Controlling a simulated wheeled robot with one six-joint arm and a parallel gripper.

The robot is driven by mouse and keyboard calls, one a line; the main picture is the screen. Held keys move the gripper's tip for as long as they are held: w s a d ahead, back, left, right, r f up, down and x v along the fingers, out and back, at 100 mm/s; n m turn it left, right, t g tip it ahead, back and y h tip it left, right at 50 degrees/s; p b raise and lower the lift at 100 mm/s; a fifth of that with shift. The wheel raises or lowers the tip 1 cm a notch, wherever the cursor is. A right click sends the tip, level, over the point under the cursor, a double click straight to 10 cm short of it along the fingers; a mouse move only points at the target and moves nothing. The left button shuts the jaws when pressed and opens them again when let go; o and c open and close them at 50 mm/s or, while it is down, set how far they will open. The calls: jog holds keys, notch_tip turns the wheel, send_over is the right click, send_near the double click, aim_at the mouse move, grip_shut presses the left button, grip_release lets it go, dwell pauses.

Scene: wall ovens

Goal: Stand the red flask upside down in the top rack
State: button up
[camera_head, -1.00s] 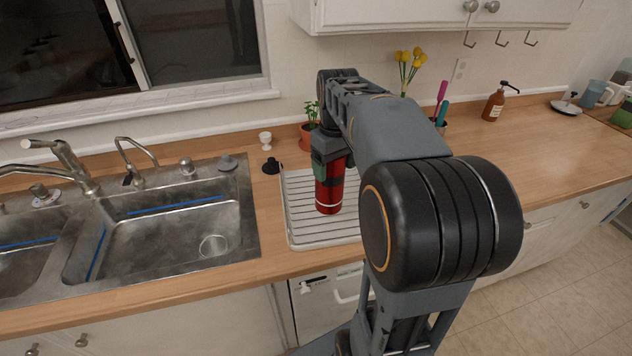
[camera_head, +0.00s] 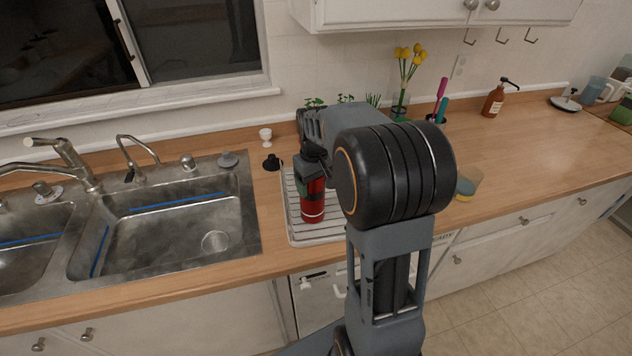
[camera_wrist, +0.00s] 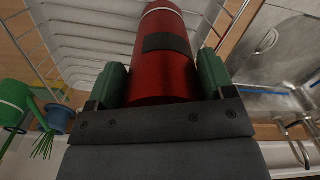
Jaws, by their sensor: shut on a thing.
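The red flask (camera_head: 312,207) is a cylinder with a pale band near its lower end. It stands close to vertical over the white ribbed drying rack (camera_head: 294,224) beside the sink. My gripper (camera_head: 314,180) is shut on its upper part from above. In the wrist view, the green finger pads of my gripper (camera_wrist: 162,78) press both sides of the flask (camera_wrist: 165,70), which bears a dark patch, and the rack (camera_wrist: 85,45) lies beyond. I cannot tell whether the flask touches the rack, nor which end is its mouth.
The double sink (camera_head: 165,225) is left of the rack. A black stopper (camera_head: 271,162) and a white egg cup (camera_head: 265,136) stand near the rack's back left. Plants and yellow flowers (camera_head: 408,62) are behind my arm. The counter at right is largely clear.

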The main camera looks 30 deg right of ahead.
jog(key=shift+f, duration=0.2)
jog(key=o, duration=1.1)
jog(key=shift+r, duration=0.1)
jog(key=shift+o, duration=0.2)
notch_tip(320, 180, up, 11)
jog(key=shift+w+r, duration=0.1)
jog(key=shift+r, duration=0.05)
jog(key=shift+a+r, duration=0.1)
jog(key=shift+r, duration=0.15)
jog(key=s+a+f+t, duration=0.2)
jog(key=s+a+f, duration=0.1)
jog(key=s, duration=0.4)
jog(key=s+a+f+m+t, duration=0.1)
jog(key=s+a+f+t, duration=0.1)
jog(key=s+a, duration=0.4)
jog(key=s+f, duration=0.1)
jog(key=s, duration=0.1)
jog(key=shift+s+a+f+t, duration=0.15)
jog(key=shift+s+f+t, duration=0.15)
jog(key=shift+f, duration=0.1)
